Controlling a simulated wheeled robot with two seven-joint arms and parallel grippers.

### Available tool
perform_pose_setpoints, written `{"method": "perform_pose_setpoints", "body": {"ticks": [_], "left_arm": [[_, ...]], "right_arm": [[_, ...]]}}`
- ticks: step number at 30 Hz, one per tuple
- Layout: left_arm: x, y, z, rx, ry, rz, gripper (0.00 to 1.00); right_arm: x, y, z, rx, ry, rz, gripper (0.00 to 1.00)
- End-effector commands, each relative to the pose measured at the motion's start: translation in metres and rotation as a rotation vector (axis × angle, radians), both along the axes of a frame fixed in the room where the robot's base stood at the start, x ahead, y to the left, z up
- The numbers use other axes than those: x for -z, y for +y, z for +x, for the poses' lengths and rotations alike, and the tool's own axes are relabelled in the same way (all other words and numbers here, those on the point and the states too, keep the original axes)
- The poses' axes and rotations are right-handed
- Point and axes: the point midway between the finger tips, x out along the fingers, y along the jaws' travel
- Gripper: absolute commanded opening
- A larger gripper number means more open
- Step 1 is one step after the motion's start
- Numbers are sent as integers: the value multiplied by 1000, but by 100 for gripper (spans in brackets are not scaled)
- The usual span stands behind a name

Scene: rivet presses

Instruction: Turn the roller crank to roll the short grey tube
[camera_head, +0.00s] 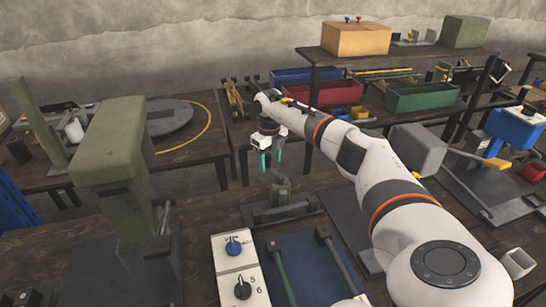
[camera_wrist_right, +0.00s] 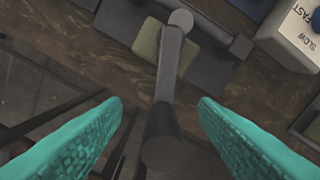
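The crank stands on a small dark bench fixture (camera_head: 283,208), left of my right forearm in the head view. In the right wrist view, its grey crank arm (camera_wrist_right: 171,70) runs down to a dark round handle (camera_wrist_right: 163,140). My right gripper (camera_head: 269,162) is open, with its teal fingers either side of the handle. In the right wrist view, gaps show between the handle and both fingers (camera_wrist_right: 160,125). I cannot tell whether the handle is at fingertip depth. I cannot surely identify the short grey tube. My left gripper is not in view.
A white control box (camera_head: 239,268) with knobs stands in front of the fixture. A blue mat (camera_head: 311,282) with green and grey bars lies beside it. A tall green press (camera_head: 122,150) stands at left. Red (camera_head: 330,93) and green bins (camera_head: 422,96) sit behind my right arm.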

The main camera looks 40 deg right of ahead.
Motion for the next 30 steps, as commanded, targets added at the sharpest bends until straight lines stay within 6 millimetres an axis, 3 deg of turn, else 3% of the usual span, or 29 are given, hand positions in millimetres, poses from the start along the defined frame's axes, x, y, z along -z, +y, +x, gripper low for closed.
{"method": "perform_pose_setpoints", "body": {"ticks": [1,6,17,30], "left_arm": [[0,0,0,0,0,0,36],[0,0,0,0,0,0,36],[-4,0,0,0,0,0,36],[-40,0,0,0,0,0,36]], "right_arm": [[0,1,0,-1,-1,1,63],[0,1,1,-1,-3,1,91],[-5,1,1,-2,-4,1,91],[-48,1,1,-2,-4,1,91]]}}
